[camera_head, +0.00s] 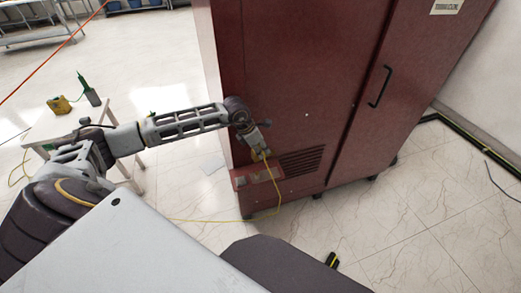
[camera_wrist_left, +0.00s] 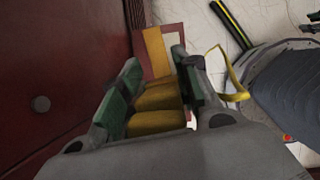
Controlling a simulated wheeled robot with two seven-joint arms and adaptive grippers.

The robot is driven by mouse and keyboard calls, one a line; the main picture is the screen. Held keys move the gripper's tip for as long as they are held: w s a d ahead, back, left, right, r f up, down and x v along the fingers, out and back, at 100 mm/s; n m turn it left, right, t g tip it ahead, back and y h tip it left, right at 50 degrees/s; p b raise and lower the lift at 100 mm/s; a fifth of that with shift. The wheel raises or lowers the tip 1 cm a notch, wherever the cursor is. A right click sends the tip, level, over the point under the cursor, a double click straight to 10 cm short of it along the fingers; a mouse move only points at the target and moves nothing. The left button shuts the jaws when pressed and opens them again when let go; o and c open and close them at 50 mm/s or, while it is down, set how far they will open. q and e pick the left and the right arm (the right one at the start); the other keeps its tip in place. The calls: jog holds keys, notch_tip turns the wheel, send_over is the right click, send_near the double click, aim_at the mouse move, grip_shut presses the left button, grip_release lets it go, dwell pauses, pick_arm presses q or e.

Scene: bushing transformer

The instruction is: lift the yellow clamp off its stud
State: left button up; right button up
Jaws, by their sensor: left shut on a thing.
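My left gripper (camera_head: 262,152) reaches in from the left, low at the front of the dark red cabinet. In the left wrist view its two green-padded fingers (camera_wrist_left: 155,95) are shut on the yellow clamp (camera_wrist_left: 157,100), a ribbed block between the pads. A yellow cable (camera_wrist_left: 229,96) loops out at the right of the fingers. In the head view the clamp is too small to make out clearly; the yellow cable (camera_head: 270,178) hangs below the gripper. The stud is hidden, so I cannot tell whether the clamp still touches it.
A small red ledge (camera_head: 243,181) juts from the cabinet (camera_head: 290,60) beneath the gripper, beside a vent grille (camera_head: 301,161). The cable runs left across the tiled floor.

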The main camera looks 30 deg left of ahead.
pick_arm(q)
jog(key=shift+r+p, duration=1)
jog(key=shift+r, duration=1.15)
